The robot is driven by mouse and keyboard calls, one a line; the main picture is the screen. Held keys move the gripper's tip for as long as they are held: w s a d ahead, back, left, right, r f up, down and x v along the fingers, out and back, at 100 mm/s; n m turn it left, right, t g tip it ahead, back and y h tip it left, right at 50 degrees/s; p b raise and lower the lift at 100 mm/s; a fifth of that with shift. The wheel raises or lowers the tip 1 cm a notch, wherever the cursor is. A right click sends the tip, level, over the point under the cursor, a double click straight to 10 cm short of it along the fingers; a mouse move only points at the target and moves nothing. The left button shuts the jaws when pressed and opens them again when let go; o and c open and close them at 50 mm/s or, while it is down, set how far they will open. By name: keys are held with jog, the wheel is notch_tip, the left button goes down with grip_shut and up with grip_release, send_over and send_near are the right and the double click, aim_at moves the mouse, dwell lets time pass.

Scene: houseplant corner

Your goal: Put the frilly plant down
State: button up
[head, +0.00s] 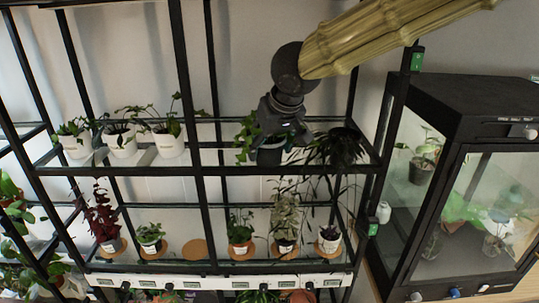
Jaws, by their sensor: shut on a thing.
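My gripper (283,124) is shut on a potted plant at the upper shelf, right of the middle upright. I take this as the frilly plant; its green leaves (246,136) stick out to the left of the gripper. Its dark pot (270,156) shows below the fingers, close to the shelf level; I cannot tell whether it touches the shelf. The gripper hides much of the plant. On the lower shelf an empty round tan saucer (195,250) lies between two potted plants on saucers.
A dark spiky plant (338,147) stands just right of my gripper. Several white pots (122,146) fill the upper shelf's left part. Black rack uprights (190,130) divide the shelves. A black glass cabinet (465,190) stands at the right.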

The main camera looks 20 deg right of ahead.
jog(key=shift+w+d+f+b, duration=0.25)
jog(key=shift+w+b, duration=0.4)
jog(key=shift+b, duration=0.05)
jog(key=shift+w+d+r, duration=0.1)
jog(key=shift+w+r, duration=0.05)
jog(key=shift+w, duration=0.2)
jog(key=shift+w+d+r, duration=0.1)
jog(key=shift+w+d, duration=0.05)
jog(key=shift+w, duration=0.4)
jog(key=shift+w+d, duration=0.1)
jog(key=shift+w, duration=0.45)
jog(key=shift+w+d+p, duration=0.5)
jog(key=shift+w+p, duration=0.25)
jog(key=shift+w, duration=0.85)
jog(key=shift+w+d+p, duration=0.45)
jog(key=shift+w+p, duration=0.25)
jog(key=shift+w, duration=0.95)
jog(key=shift+w+d+p, duration=0.5)
jog(key=shift+w+p, duration=0.25)
jog(key=shift+w, duration=0.85)
jog(key=shift+f+b, duration=1.45)
jog(key=shift+f, duration=0.05)
jog(key=shift+f+b, duration=0.3)
jog(key=o, duration=1.2)
jog(key=shift+c, duration=0.2)
jog(key=shift+r, duration=0.15)
